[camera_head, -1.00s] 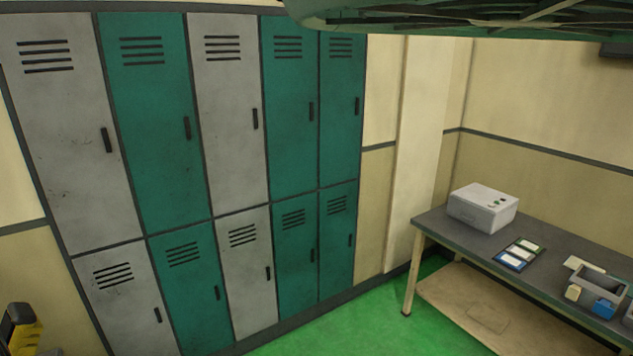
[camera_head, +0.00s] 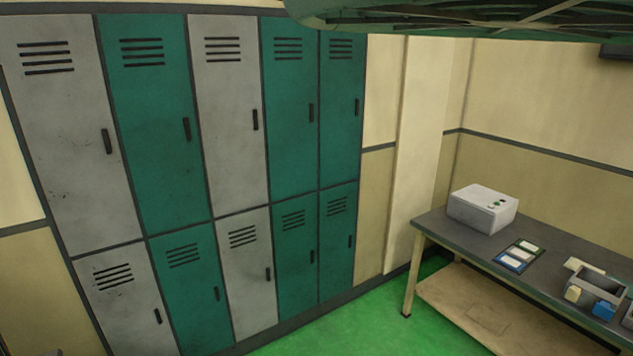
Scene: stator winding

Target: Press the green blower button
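A white box (camera_head: 478,211) stands on the far left end of the grey workbench (camera_head: 452,239) at the right. No blower can be made out. My gripper is not in view, so whether it is open or holds anything is hidden.
A blue board with white cards (camera_head: 519,257) and a grey bin (camera_head: 598,282) with yellow and blue blocks lie on the bench. Grey and teal lockers (camera_head: 232,120) line the left wall. Green floor (camera_head: 345,325) before them is clear. A green lamp-like canopy (camera_head: 460,18) hangs above.

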